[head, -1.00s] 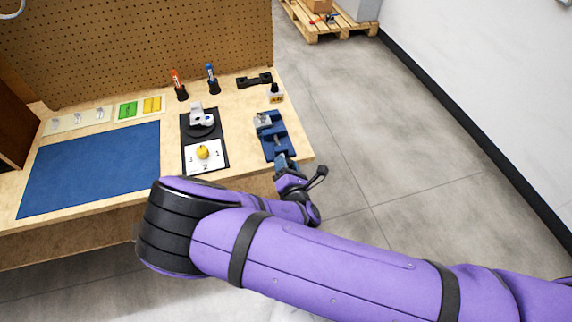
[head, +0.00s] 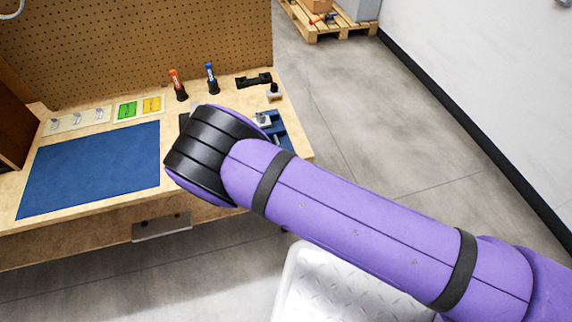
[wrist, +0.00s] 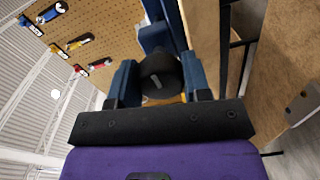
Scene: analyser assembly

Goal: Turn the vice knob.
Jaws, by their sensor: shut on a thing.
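The vice is blue with grey jaws. In the head view its upper part (head: 265,119) shows at the bench's right end, and my arm hides the rest. In the wrist view its blue body (wrist: 158,36) runs upward beyond the knob. The round black vice knob (wrist: 157,68), with a light mark on its face, sits between the two blue fingers of my gripper (wrist: 160,62). My gripper is shut on the knob. The head view hides both gripper and knob behind my purple arm.
The wooden bench carries a blue mat (head: 92,165), green and yellow trays (head: 138,107), two upright screwdrivers (head: 194,80) and a black bracket (head: 254,79). A pegboard (head: 140,45) stands behind. The floor right of the bench is clear.

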